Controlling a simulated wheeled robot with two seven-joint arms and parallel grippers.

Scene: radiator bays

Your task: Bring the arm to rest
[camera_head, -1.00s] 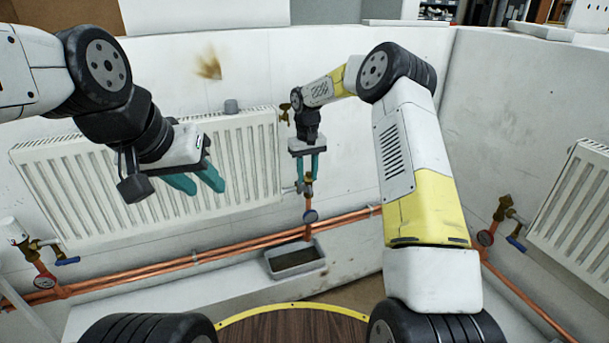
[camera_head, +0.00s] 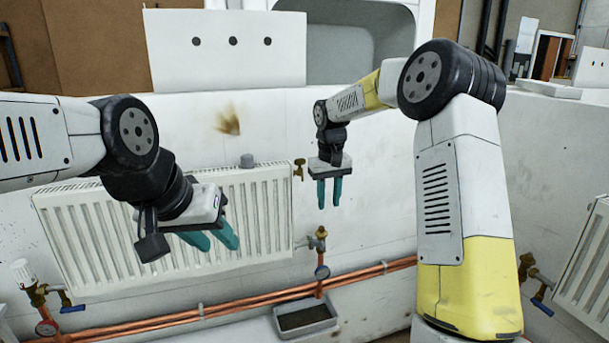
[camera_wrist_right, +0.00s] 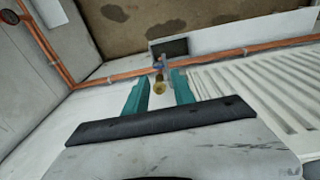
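My right gripper (camera_head: 329,205) hangs with its teal fingers down, a little apart and empty. It is above the brass valve (camera_head: 318,240) on the riser pipe, clear of it. In the right wrist view the fingers of this gripper (camera_wrist_right: 160,82) stand wide apart, and the brass valve (camera_wrist_right: 159,86) shows beyond the gap between them. My left gripper (camera_head: 214,238) is in front of the white radiator (camera_head: 262,215). Its teal fingers are apart with nothing between them.
Copper pipes (camera_head: 240,308) run along the wall's foot. A second radiator (camera_head: 588,265) with its valve (camera_head: 527,268) is at the right. A brass fitting (camera_head: 299,168) sits at the radiator's top corner.

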